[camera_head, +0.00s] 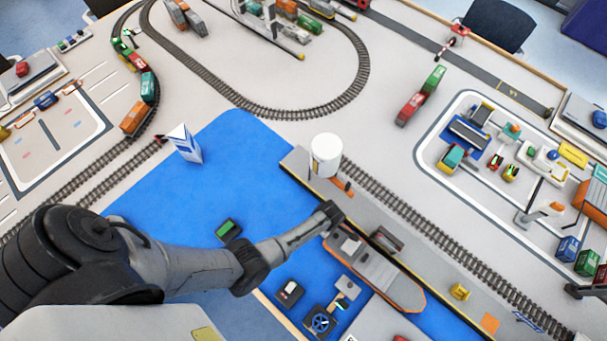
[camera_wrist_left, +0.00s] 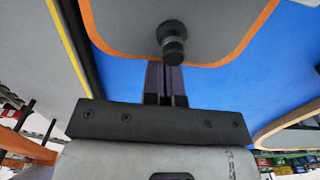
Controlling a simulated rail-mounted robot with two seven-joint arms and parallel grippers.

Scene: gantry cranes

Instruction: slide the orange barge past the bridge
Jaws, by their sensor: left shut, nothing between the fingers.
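The orange barge (camera_head: 375,274), a long grey-decked hull with an orange rim, floats on blue water along the quay in the head view. Its grey deck (camera_wrist_left: 130,25), orange rim and a dark round post (camera_wrist_left: 173,40) fill the top of the left wrist view. My left gripper (camera_head: 332,212) is shut and empty at the barge's upper-left end. In the wrist view its closed fingers (camera_wrist_left: 166,72) lie just below the post; whether they touch the barge cannot be told. I cannot pick out a bridge for certain. My right gripper is not in view.
The quay (camera_head: 455,290) with a black-and-yellow edge runs along the barge's right side. A white cylinder (camera_head: 326,155) stands on it near my gripper. Open water (camera_head: 235,160) lies upper left.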

